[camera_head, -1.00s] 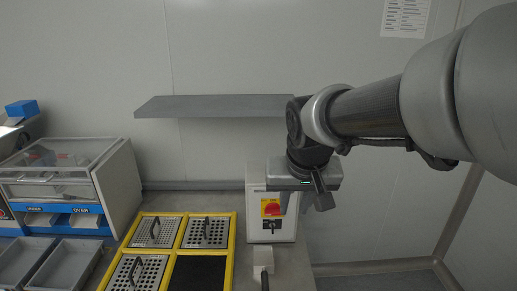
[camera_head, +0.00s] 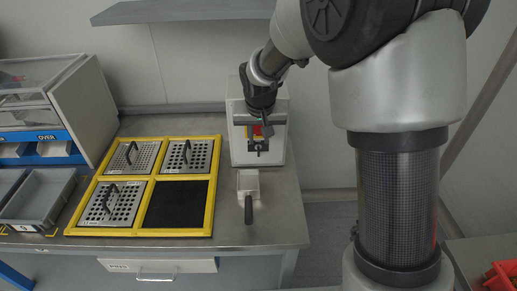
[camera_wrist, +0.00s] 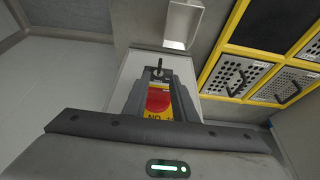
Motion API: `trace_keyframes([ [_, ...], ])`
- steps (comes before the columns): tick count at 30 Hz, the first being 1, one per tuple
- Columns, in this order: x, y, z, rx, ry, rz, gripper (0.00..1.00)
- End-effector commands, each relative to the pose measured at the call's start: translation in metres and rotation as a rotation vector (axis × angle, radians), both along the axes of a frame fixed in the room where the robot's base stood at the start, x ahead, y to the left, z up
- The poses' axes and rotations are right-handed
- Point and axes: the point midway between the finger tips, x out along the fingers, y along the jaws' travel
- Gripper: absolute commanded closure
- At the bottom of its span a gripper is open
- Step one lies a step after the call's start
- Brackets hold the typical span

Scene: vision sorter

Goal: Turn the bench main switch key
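The light grey bench main switch box (camera_head: 238,152) stands at the back right of the bench. Its red knob on a yellow plate (camera_wrist: 158,98) shows between my fingers in the wrist view and is largely hidden in the head view. The small dark key (camera_wrist: 158,71) sits beyond the knob in the wrist view, below it on the box front. My gripper (camera_wrist: 157,76) is open, with one finger on each side of the knob and the tips near the key. Contact with the key cannot be told. In the head view my gripper (camera_head: 258,133) is in front of the box.
A yellow-framed tray (camera_head: 212,212) with perforated lids lies to the left. A shelf (camera_head: 180,12) hangs on the wall above. Grey bins (camera_head: 42,198) stand at the left.

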Motion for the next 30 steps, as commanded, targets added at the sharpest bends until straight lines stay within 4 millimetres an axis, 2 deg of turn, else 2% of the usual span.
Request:
trace_keyframes([
  [1, 0.004, -0.001, -0.014, -0.002, 0.004, -0.001, 0.75],
  [6, 0.018, 0.0, -0.045, -0.001, 0.003, -0.001, 0.75],
  [12, 0.028, 0.0, -0.069, 0.0, 0.001, -0.001, 0.75],
  [16, 0.031, 0.0, -0.075, 0.0, 0.0, -0.001, 0.75],
  [25, 0.032, 0.0, -0.076, 0.0, 0.0, -0.001, 0.75],
  [30, 0.032, 0.0, -0.076, 0.0, 0.0, -0.001, 1.0],
])
